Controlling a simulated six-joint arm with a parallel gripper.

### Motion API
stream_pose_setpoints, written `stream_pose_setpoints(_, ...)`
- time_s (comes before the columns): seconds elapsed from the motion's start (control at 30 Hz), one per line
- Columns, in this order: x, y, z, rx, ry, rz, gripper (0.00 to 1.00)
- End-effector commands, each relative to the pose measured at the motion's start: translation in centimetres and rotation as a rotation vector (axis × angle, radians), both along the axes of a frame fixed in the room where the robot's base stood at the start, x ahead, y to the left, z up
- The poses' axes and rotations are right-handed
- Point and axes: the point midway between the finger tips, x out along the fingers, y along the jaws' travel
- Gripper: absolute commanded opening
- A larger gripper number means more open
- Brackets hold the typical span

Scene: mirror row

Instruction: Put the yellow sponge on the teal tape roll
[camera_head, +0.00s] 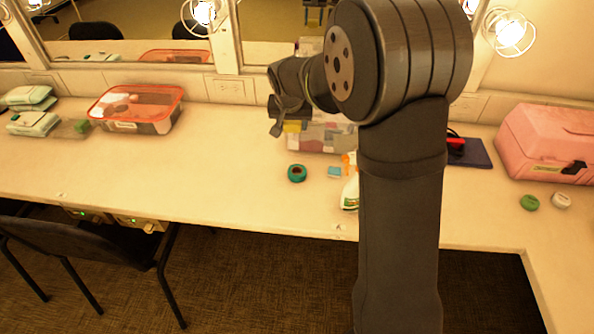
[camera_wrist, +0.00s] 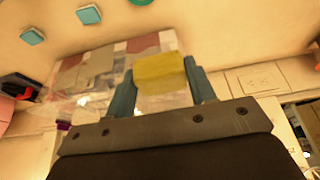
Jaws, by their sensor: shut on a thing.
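The yellow sponge (camera_wrist: 160,70) is held between the two fingers of my gripper (camera_wrist: 159,72) in the wrist view. In the head view it shows as a small yellow patch (camera_head: 293,126) just under my gripper (camera_head: 290,120), partly hidden by it. My gripper is shut on the sponge, above the counter. The teal tape roll (camera_head: 297,173) lies flat on the counter, nearer the front than the sponge in the head view. Only part of the roll (camera_wrist: 141,2) shows at the top edge of the wrist view. The sponge and the roll are apart.
A clear container with mixed contents (camera_head: 322,139) stands behind the roll, by the mirror. A small blue block (camera_head: 334,172) and a white spray bottle (camera_head: 350,192) are right of the roll. The counter (camera_head: 215,175) left of it is clear. My arm hides part of the right side.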

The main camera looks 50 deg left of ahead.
Motion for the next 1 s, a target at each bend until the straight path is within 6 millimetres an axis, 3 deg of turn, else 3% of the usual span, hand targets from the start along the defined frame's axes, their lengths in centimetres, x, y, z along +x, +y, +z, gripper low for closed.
stream_pose_setpoints(0.13, -0.4, -2.7, -0.2, 0.001, 0.003, -0.020, 0.29)
stream_pose_setpoints(0.2, -0.4, -2.5, -2.2, -0.003, 0.004, -0.019, 0.29)
stream_pose_setpoints(0.47, -0.4, -2.4, -5.9, -0.002, 0.004, -0.019, 0.29)
stream_pose_setpoints(0.7, -0.4, -2.4, -10.3, -0.003, 0.003, -0.017, 0.29)
stream_pose_setpoints(1.0, -0.4, -2.4, -13.1, -0.001, 0.002, -0.018, 0.29)
